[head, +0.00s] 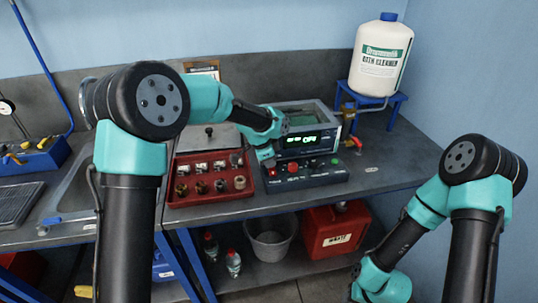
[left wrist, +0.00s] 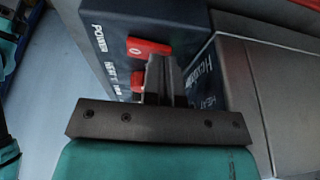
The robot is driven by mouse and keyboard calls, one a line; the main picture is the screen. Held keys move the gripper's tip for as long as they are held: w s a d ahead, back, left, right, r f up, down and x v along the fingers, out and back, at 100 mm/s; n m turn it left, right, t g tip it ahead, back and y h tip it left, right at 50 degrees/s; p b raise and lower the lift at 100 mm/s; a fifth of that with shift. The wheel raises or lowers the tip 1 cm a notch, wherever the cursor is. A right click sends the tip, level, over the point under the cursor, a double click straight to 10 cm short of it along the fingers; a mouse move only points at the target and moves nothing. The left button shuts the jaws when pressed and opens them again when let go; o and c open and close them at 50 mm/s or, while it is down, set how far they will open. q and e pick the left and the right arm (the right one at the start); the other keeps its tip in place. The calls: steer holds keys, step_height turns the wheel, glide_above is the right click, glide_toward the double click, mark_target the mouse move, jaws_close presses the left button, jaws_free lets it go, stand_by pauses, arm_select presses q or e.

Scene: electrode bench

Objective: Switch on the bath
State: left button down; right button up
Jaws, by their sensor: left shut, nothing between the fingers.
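The bath (head: 318,116) is a grey box at the back of the bench with a lit green display (head: 302,140) that appears to read OFF. A dark control panel (head: 318,179) with red and green buttons lies in front of it. My left gripper (head: 267,160) is shut and empty at the panel's left end. In the left wrist view, its closed fingers (left wrist: 165,78) are right by a red rocker switch (left wrist: 149,47) marked 0, beside the word POWER. I cannot tell if they touch it. A second red part is mostly hidden behind the fingers.
A red tray (head: 205,199) with several small fittings stands left of the panel. A white cleaner bottle (head: 380,62) stands on a blue stand (head: 392,98) at the back right. A grey bucket (head: 271,239) and a red can (head: 336,230) are below the bench.

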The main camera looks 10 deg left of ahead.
arm_select(q)
steer(key=shift+f, duration=0.15)
steer(key=shift+w+f, duration=0.1)
steer(key=shift+f, duration=0.25)
stand_by(0.3)
steer(key=shift+s+d+r, duration=0.15)
steer(key=shift+s+d, duration=0.1)
steer(key=shift+s, duration=0.5)
steer(key=shift+r, duration=0.65)
steer(key=w+v, duration=0.1)
steer(key=v, duration=1.1)
steer(key=shift+r, duration=0.45)
steer(key=shift+d, duration=0.15)
